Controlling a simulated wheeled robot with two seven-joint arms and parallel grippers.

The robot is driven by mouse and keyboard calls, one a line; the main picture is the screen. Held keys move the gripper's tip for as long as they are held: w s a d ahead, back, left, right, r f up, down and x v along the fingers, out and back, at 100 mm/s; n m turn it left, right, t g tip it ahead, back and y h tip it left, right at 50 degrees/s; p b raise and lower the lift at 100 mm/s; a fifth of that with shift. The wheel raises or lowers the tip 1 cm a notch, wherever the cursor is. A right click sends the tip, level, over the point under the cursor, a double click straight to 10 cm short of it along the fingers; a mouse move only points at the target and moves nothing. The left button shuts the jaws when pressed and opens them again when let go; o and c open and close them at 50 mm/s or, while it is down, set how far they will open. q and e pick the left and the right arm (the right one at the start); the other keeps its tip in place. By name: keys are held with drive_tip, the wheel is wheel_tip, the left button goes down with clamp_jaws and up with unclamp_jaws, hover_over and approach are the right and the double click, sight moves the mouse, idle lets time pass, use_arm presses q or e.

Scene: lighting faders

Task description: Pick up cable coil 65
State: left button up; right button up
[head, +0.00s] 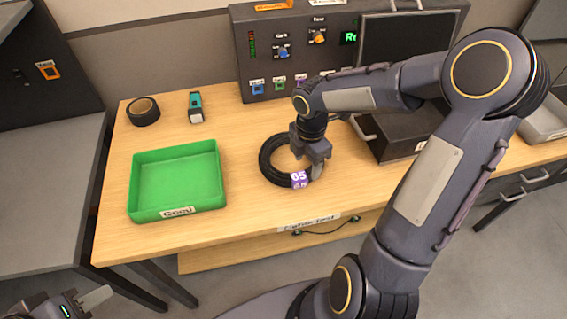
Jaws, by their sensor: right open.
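The black cable coil with a purple 65 tag (268,170) lies flat on the wooden table, near its front middle. My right gripper (315,172) is over the coil's right side, pointing down, with its fingers at the coil's right rim. It is open, and I cannot tell whether its fingers touch the coil. The gripper hides part of the coil's right side. My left gripper (88,302) is at the bottom left corner, away from the table, with only part of it in view.
A green tray labelled Goal (178,172) stands left of the coil. A black tape roll (143,111) and a small teal-topped device (196,107) lie behind it. The control panel (290,55) stands at the back. A dark box (400,135) is right of the coil.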

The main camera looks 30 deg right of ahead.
sight(304, 175)
drive_tip(key=f, duration=0.5)
drive_tip(key=shift+a+f, duration=0.4)
drive_tip(key=shift+r, duration=0.1)
clamp_jaws()
